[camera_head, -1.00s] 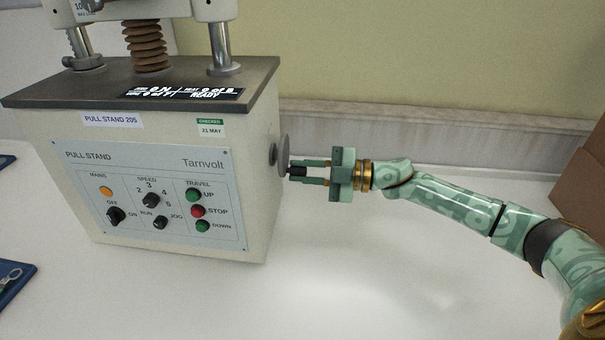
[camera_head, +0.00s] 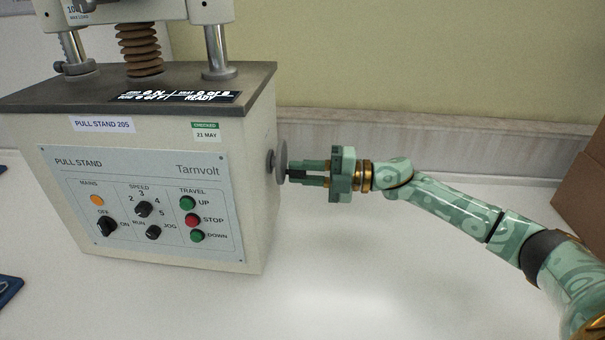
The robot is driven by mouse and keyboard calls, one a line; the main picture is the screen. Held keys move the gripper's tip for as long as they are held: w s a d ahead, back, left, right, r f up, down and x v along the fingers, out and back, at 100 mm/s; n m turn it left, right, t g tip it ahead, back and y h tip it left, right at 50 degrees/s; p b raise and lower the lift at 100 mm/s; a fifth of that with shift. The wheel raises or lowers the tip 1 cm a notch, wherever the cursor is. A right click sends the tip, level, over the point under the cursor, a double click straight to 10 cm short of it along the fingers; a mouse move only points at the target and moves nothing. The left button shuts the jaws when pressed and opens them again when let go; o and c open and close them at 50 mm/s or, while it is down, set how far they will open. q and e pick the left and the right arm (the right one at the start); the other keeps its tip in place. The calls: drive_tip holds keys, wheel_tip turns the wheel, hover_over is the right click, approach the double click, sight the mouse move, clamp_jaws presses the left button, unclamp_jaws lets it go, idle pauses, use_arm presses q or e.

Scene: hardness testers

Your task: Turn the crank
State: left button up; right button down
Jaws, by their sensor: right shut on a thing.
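The crank (camera_head: 281,160) is a grey disc on the right side of the pull stand (camera_head: 255,200), with a short black handle (camera_head: 297,176) pointing right. My right gripper (camera_head: 300,175) comes in from the right and is shut on the black handle, which is mostly hidden between its fingers. The stand's small display reads READY in its lower line. My left gripper is not in view.
The front panel (camera_head: 140,205) has knobs and green and red buttons. A brown box (camera_head: 585,190) stands at the right edge. A blue tray (camera_head: 8,288) shows at the left edge. The white table in front is clear.

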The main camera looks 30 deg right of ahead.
idle(0.3)
drive_tip(key=c, duration=1.3)
unclamp_jaws()
use_arm(q)
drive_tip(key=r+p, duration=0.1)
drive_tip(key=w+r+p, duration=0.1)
drive_tip(key=p, duration=0.1)
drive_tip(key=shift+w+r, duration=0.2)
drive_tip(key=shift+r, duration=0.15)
use_arm(e)
drive_tip(key=v, duration=1.6)
drive_tip(key=shift+d, duration=0.15)
drive_tip(key=shift+s+f, duration=0.1)
